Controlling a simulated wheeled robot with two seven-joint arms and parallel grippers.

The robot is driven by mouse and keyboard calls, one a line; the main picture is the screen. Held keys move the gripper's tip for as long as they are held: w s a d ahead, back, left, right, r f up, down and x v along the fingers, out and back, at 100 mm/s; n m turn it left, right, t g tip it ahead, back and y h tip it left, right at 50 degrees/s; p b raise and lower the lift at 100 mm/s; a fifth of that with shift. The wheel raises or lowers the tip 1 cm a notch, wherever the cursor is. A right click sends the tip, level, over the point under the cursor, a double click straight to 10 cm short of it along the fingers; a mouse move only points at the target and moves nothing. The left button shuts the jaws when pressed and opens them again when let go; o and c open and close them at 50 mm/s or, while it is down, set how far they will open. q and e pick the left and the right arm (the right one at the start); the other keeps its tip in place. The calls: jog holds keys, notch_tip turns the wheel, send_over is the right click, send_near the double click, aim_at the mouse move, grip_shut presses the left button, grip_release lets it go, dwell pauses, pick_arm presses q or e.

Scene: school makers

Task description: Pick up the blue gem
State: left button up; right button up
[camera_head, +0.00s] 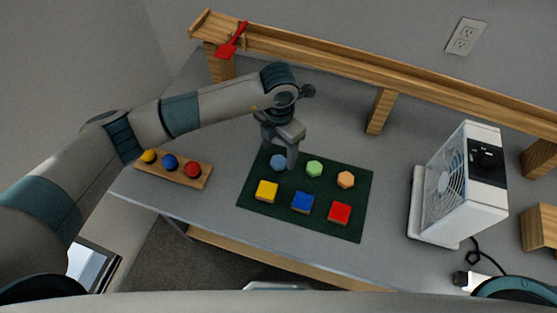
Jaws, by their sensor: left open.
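The blue gem (278,162) is a small light-blue hexagonal piece lying on the dark green mat (250,199), in its back row at the left. My left gripper (279,152) reaches in from the left and points down above the gem. Its jaws are open and nothing shows held between them. One finger is just right of the gem, the other is behind it and to the left. Whether a finger touches the gem cannot be told. My right gripper does not show.
A green gem (314,168), an orange gem (346,179), and yellow (266,191), blue (302,202) and red (339,213) blocks share the mat. A wooden ball holder (200,183) lies left; a white fan heater (462,187) stands right. A raised wooden shelf (330,67) runs behind.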

aim_at(278, 160)
pick_arm(q)
jog(key=shift+f+p, duration=0.35)
notch_tip(278, 160, down, 3)
jog(key=shift+p, duration=0.7)
jog(key=shift+w+f, duration=0.1)
jog(key=shift+f, duration=0.3)
jog(key=c, duration=1.1)
jog(key=shift+r, duration=0.15)
